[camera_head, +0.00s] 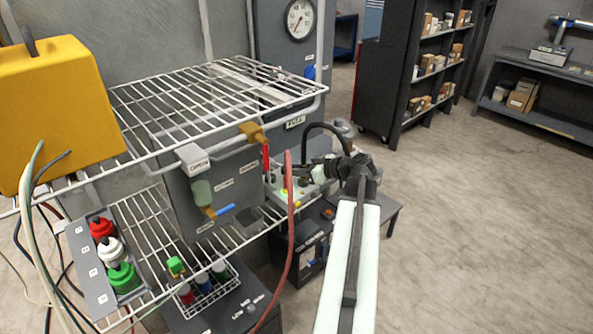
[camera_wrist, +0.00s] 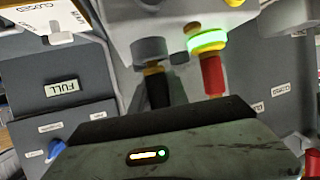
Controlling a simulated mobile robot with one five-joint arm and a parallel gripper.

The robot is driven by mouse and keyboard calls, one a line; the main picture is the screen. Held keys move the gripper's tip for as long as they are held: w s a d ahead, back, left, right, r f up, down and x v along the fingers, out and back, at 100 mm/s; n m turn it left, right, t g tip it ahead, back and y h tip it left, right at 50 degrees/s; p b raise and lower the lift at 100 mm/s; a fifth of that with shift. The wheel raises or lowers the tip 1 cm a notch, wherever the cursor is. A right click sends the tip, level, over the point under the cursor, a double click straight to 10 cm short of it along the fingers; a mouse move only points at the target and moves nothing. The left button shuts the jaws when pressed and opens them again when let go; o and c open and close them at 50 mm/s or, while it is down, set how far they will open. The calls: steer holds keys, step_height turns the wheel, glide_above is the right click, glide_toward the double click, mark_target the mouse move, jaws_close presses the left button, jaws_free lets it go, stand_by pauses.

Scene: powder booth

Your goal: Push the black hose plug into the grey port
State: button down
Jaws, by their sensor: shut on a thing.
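In the wrist view, the grey port (camera_wrist: 150,50) is a round grey collar on a pale block. The black hose plug (camera_wrist: 158,92) is lined up with it, a yellow band at its tip close against the collar; I cannot tell how deep it sits. My gripper (camera_head: 324,170) is shut on the black plug at the pale block (camera_head: 302,188); its dark body fills the lower wrist view and hides the jaws. A black hose (camera_head: 325,127) loops above the gripper in the head view.
A red plug (camera_wrist: 213,75) stands beside the black one, in a collar glowing green (camera_wrist: 208,41). A red hose (camera_head: 290,225) hangs near my gripper. A wire rack (camera_head: 215,90) with a yellow box (camera_head: 60,105) is at left. Floor at right is clear.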

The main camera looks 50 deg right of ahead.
steer(key=shift+f+b, duration=0.35)
stand_by(0.5)
steer(key=c, duration=1.2)
jaws_free()
steer(key=shift+s, duration=0.1)
steer(key=p+v, duration=0.3)
steer(key=v, duration=0.3)
steer(key=shift+s+d+r, duration=0.1)
steer(key=shift+s+r, duration=0.15)
steer(key=shift+s, duration=0.05)
steer(key=shift+s+d, duration=0.1)
steer(key=shift+s, duration=0.35)
